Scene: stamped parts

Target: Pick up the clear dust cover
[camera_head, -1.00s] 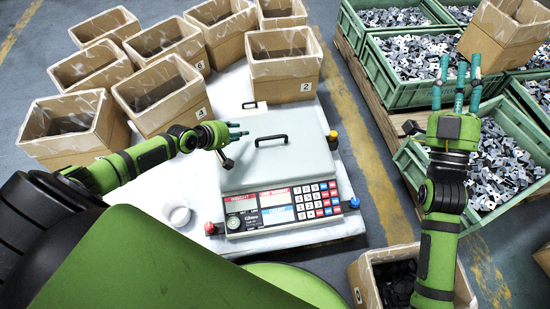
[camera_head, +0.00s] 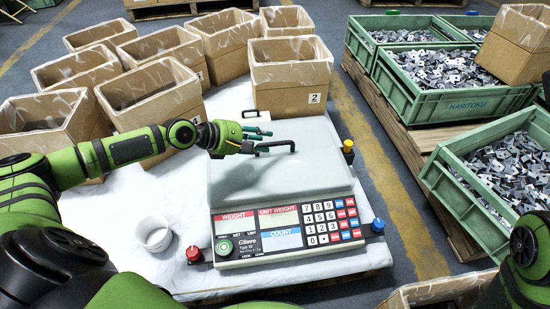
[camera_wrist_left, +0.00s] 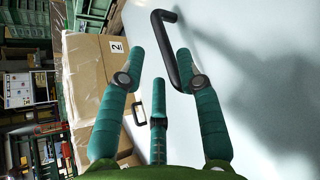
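The dust cover (camera_head: 310,165) is a pale, shallow lid over the scale (camera_head: 290,232) in the head view; it does not look clearly see-through. Its black bar handle (camera_head: 275,147) stands on top. My left gripper (camera_head: 266,138) is at the left end of this handle. In the left wrist view, the gripper (camera_wrist_left: 160,65) has its three teal fingers spread apart. The black handle (camera_wrist_left: 172,50) shows between the fingertips, close to the right finger, with no grip around it. The cover's pale surface (camera_wrist_left: 250,80) fills the right side. My right gripper is outside the frames; only part of its arm shows.
Several lined cardboard boxes, including box 2 (camera_head: 290,80), stand behind and left of the scale. A white cup (camera_head: 154,234) stands at its left. A second black handle (camera_head: 250,107) lies behind the cover. Green crates (camera_head: 455,103) of metal parts stand at the right.

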